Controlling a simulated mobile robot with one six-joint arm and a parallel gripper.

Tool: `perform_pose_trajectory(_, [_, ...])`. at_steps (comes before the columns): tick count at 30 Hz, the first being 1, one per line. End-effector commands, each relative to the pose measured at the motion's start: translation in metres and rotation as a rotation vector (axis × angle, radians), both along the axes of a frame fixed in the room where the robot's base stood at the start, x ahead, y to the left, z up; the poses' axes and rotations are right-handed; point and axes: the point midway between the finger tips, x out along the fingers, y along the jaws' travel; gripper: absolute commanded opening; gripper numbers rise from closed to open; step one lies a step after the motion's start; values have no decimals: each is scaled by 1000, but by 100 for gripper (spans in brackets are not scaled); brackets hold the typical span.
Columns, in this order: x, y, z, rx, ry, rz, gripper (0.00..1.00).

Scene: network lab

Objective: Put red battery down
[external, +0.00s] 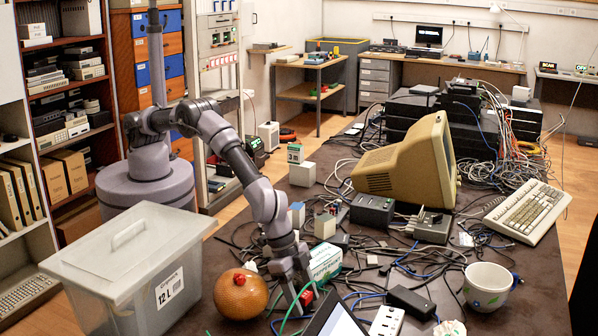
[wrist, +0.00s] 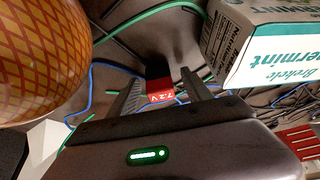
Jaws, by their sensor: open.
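The red battery (wrist: 160,97), marked 7.2 V, has a dark end and lies among cables between the fingers of my gripper (wrist: 158,84) in the wrist view. The fingers stand open on either side of it; a gap shows on the right. In the external view, my gripper (external: 297,298) points down at the front of the dark table (external: 540,290), with the red battery (external: 306,297) low at its fingers. The battery seems to be at table level, but the fingers partly hide it and its contact is hard to see.
An orange patterned ball (external: 240,294) sits left of my gripper. A green-and-white tea box (external: 325,263) stands close behind it. A lidded clear bin (external: 130,268) is at the left, and a white cup (external: 487,286) at the right. Loose cables crowd the table.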

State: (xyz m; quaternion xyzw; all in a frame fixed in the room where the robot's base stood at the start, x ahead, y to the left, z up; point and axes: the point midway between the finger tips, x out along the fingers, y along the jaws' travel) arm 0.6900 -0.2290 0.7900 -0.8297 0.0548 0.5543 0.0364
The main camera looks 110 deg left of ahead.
Motion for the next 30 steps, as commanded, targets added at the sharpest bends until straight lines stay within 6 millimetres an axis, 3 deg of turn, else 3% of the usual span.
perform_pose_trajectory(1, [0,0,0,0,0,0,54])
perform_pose_trajectory(9, [0,0,0,0,0,0,1])
perform_pose_trajectory(18, [0,0,5,0,-1,0,0])
perform_pose_trajectory(27, [0,0,81,-1,-3,0,0])
perform_pose_trajectory(30, [0,0,96,0,-1,0,0])
